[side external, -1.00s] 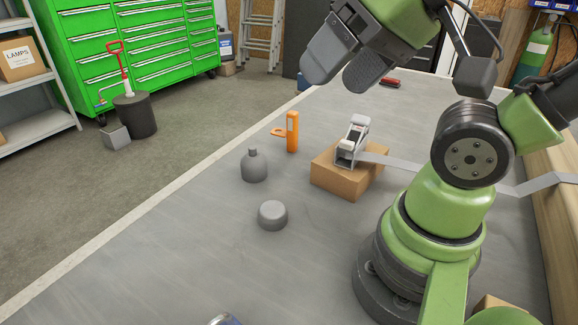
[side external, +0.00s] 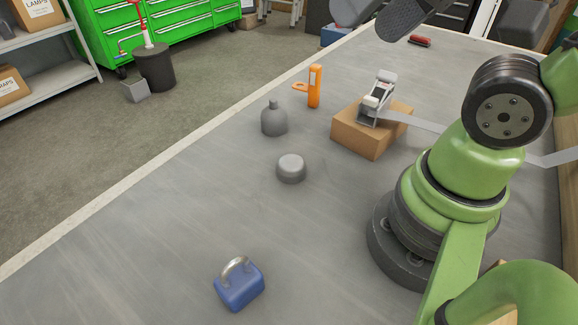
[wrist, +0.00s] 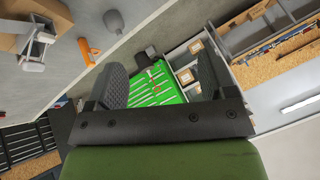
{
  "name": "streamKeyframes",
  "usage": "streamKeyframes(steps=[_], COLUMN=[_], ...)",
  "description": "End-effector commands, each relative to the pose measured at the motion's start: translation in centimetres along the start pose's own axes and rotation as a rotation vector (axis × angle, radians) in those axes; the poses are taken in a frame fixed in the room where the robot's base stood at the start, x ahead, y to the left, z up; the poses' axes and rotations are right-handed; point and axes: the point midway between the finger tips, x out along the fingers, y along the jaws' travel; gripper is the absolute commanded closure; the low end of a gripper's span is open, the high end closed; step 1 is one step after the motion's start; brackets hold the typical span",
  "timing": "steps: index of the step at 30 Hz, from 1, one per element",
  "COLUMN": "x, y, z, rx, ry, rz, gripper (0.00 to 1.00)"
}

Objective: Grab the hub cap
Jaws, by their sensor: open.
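The hub cap appears to be the low, rounded grey cap (side external: 291,168) on the grey table in the side view, standing apart from the things around it. I cannot make it out in the wrist view. My gripper (wrist: 162,82) is open and empty, its two dark ribbed fingers spread wide. In the side view its dark fingers (side external: 378,15) are partly cut off by the top edge, well above the table and beyond the cap.
A grey bottle-shaped piece (side external: 273,120) and an orange tool (side external: 314,87) stand behind the cap. A cardboard box (side external: 365,135) bears a tape dispenser (side external: 376,98). A blue padlock (side external: 239,287) lies in front. The table between cap and padlock is clear.

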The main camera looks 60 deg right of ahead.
Motion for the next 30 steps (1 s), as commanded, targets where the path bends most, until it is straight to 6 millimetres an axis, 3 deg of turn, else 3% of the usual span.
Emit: streamKeyframes(steps=[2,11,16,24,30], x=[0.0,0.1,1.9,9.5,16.4], y=[0.0,0.0,0.3,2.1,4.7], z=[0.0,-0.1,-1.5,-4.6,-4.5], rx=[0.0,0.0,-0.002,-0.033,-0.068], ry=[0.0,-0.004,-0.064,-0.245,-0.391], rz=[0.0,0.004,0.058,0.205,0.291], gripper=[0.05,0.05,0.05,0.05,0.05])
